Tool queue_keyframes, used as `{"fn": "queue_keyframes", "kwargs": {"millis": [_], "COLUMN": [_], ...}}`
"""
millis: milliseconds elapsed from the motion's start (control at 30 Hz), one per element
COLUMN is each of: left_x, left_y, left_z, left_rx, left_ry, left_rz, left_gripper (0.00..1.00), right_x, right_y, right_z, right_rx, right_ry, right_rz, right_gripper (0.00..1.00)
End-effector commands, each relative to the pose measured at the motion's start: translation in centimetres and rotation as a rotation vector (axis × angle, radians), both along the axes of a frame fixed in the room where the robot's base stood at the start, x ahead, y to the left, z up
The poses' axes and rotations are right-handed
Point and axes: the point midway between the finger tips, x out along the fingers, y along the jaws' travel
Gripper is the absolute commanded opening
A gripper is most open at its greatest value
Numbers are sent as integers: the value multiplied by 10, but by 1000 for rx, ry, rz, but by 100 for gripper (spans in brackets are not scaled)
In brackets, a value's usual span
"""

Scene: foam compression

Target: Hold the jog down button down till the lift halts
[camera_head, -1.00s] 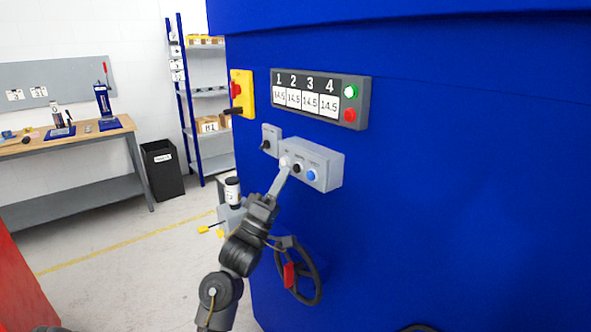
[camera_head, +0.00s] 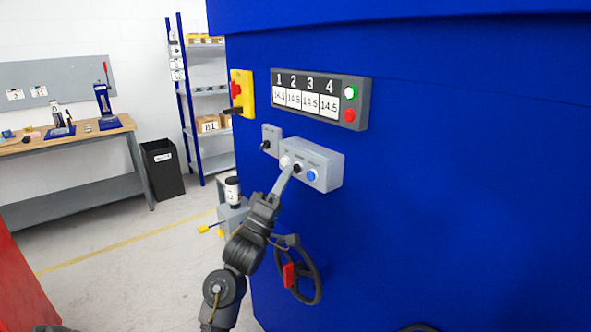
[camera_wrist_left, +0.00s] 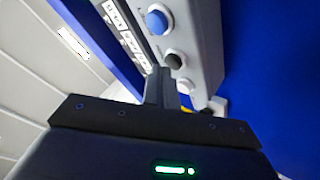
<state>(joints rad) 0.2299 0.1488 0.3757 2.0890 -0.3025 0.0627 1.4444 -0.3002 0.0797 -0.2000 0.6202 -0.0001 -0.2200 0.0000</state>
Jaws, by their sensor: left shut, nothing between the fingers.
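A grey control box (camera_head: 327,170) on the blue machine wall carries a white button (camera_head: 285,162), a black button (camera_head: 297,168) and a blue button (camera_head: 312,174) in a row. The small labels above them are not legible, so I cannot tell which one is jog down. My left gripper (camera_head: 290,168) is shut and empty, its tip at the black button, beside the white one. In the left wrist view the fingertips (camera_wrist_left: 161,72) lie near the black button (camera_wrist_left: 173,60); contact cannot be told. My right gripper is not in view.
A display panel (camera_head: 362,92) above the box shows four readings, with a green lamp (camera_head: 350,92) and a red button (camera_head: 349,115). A yellow switch plate (camera_head: 248,92) and a small lever box (camera_head: 271,139) are to the left. A handwheel (camera_head: 314,277) is below.

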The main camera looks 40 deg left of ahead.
Motion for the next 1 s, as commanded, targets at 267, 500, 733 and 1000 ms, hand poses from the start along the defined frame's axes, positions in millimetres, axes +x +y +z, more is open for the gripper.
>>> {"fn": "queue_keyframes", "kwargs": {"millis": [267, 500, 733, 1000], "left_x": [2, 5, 8, 9], "left_y": [-1, -2, -3, -3], "left_z": [0, 0, 0, 0], "left_rx": [0, -1, 0, 0], "left_ry": [0, 0, -1, 0], "left_rz": [0, -1, -1, -1], "left_gripper": [0, 0, 0, 0], "right_x": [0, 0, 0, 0], "right_y": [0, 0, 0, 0], "right_z": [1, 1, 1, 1], "right_rx": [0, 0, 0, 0], "right_ry": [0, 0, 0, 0], "right_rz": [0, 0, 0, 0], "right_gripper": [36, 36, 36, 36]}}
